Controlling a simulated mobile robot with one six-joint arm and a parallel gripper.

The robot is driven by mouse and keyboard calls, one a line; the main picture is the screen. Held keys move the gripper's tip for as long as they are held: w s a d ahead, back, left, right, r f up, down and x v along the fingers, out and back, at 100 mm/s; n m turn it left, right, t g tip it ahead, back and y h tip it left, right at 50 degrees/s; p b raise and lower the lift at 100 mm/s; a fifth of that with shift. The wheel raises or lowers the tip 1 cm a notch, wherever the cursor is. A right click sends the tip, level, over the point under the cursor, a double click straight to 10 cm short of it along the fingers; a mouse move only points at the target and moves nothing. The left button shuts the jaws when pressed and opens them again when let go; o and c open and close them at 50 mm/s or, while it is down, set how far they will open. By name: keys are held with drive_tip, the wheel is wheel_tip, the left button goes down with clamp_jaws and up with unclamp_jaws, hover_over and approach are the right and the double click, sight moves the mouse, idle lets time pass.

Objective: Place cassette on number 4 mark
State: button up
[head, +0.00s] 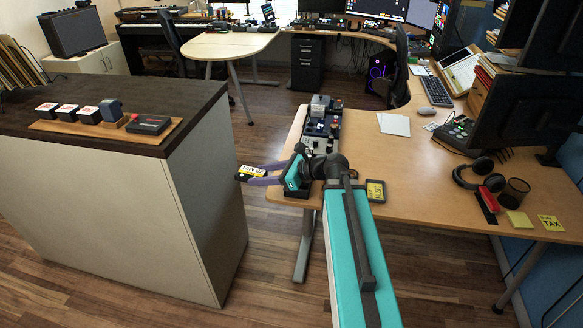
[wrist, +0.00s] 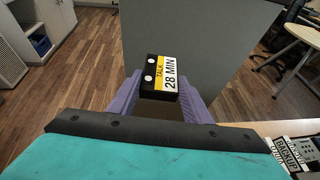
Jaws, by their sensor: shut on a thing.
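The cassette (head: 251,171) is a small black block with a yellow and white label. In the wrist view the cassette (wrist: 160,74) reads "TALK 28 MIN". My gripper (head: 262,175) is shut on it, with one purple finger on each side; the fingers also show in the wrist view (wrist: 158,95). The cassette is in the air over the floor, between the dark-topped cabinet and the wooden desk, touching neither. I cannot make out a number 4 mark in either view.
The dark-topped cabinet (head: 190,105) at left bears a wooden board (head: 60,127) with several small blocks and a black device (head: 149,124). The wooden desk (head: 420,165) at right holds devices, headphones (head: 478,175) and a pen cup (head: 515,192). Floor shows between them.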

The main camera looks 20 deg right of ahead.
drive_tip(key=s+a+f+n+g+y+b, duration=0.1)
drive_tip(key=a+f+b, duration=0.3)
drive_tip(key=a+f, duration=0.1)
drive_tip(key=shift+s+a+f+n+g+b, duration=0.15)
drive_tip(key=shift+a+n+g+b, duration=0.25)
drive_tip(key=shift+a, duration=0.3)
drive_tip(key=shift+s, duration=0.15)
